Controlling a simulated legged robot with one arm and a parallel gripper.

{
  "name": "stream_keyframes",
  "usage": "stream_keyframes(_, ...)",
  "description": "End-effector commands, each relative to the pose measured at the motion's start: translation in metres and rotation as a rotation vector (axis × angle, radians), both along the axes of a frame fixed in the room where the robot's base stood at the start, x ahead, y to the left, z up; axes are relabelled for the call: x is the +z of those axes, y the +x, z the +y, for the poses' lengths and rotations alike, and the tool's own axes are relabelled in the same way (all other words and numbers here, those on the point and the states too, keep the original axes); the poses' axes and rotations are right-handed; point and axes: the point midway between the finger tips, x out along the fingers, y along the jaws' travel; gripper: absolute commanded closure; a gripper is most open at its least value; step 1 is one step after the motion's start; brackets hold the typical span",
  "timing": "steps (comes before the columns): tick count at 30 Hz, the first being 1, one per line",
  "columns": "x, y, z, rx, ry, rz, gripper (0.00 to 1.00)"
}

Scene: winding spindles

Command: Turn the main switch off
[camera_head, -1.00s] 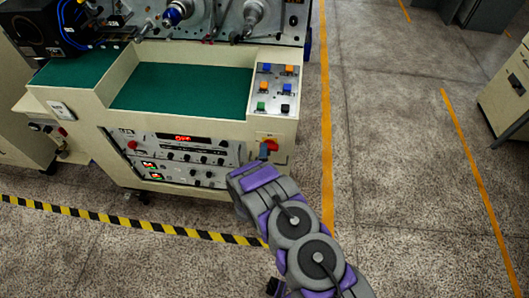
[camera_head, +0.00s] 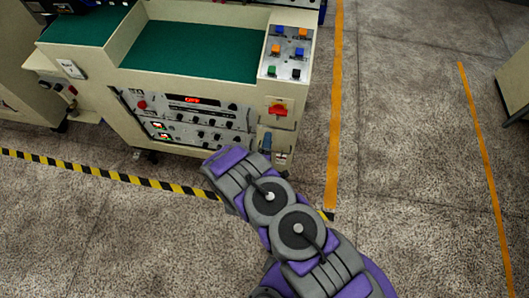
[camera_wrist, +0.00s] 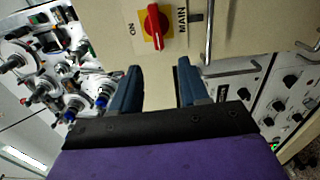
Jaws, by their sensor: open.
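The main switch (camera_head: 278,109) is a red knob on a yellow plate on the front right of the cream machine. It also shows at the top of the wrist view (camera_wrist: 153,25), between an "ON" label and the word "MAIN". The knob's long side runs up and down in that view. My gripper (camera_wrist: 158,80) is open, with two blue fingers apart and nothing between them. The switch lies ahead of the fingertips, apart from them. In the head view my gripper (camera_head: 265,143) shows just below the switch; one finger is mostly hidden by my arm.
A control panel (camera_head: 190,120) with knobs and a red display is left of the switch. A button panel (camera_head: 287,52) sits above it. A metal handle (camera_wrist: 209,35) stands near the switch in the wrist view. Open floor (camera_head: 400,130) lies to the right.

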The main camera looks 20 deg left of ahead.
Motion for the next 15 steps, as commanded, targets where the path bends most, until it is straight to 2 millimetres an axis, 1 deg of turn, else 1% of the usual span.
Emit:
stream_keyframes(1,0.0,-0.01,0.0,0.004,-0.004,0.002,0.55)
stream_keyframes(6,-0.001,-0.033,-0.007,0.004,-0.005,0.003,0.55)
stream_keyframes(10,-0.002,-0.045,-0.01,0.003,-0.004,0.004,0.55)
stream_keyframes(15,-0.002,-0.051,-0.012,0.002,-0.004,0.003,0.55)
